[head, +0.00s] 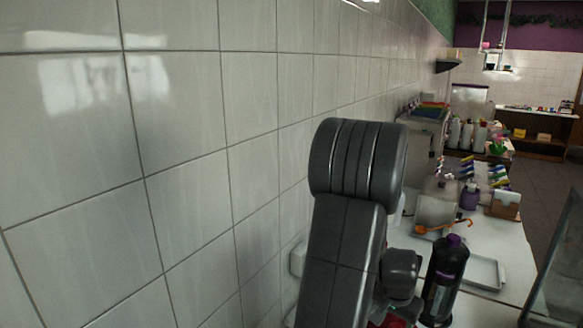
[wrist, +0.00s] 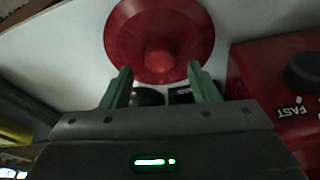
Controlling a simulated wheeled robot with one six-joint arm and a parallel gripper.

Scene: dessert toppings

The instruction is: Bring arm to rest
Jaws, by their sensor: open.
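My arm (head: 345,235) rises in the lower middle of the head view, close beside the tiled wall. Its end is low and mostly hidden there. In the wrist view my gripper (wrist: 162,84) has its two green fingers apart, with nothing held between them. Beyond the fingertips is a round red disc with a raised centre knob (wrist: 160,60), on a pale surface. I cannot tell whether the fingers touch anything.
A red machine with a dark knob marked FAST (wrist: 285,95) is at the right of the wrist view. A dark bottle with a purple cap (head: 443,280) stands near my arm. A metal tray (head: 487,272) and several bottles are on the counter. The white tiled wall (head: 190,120) fills the left.

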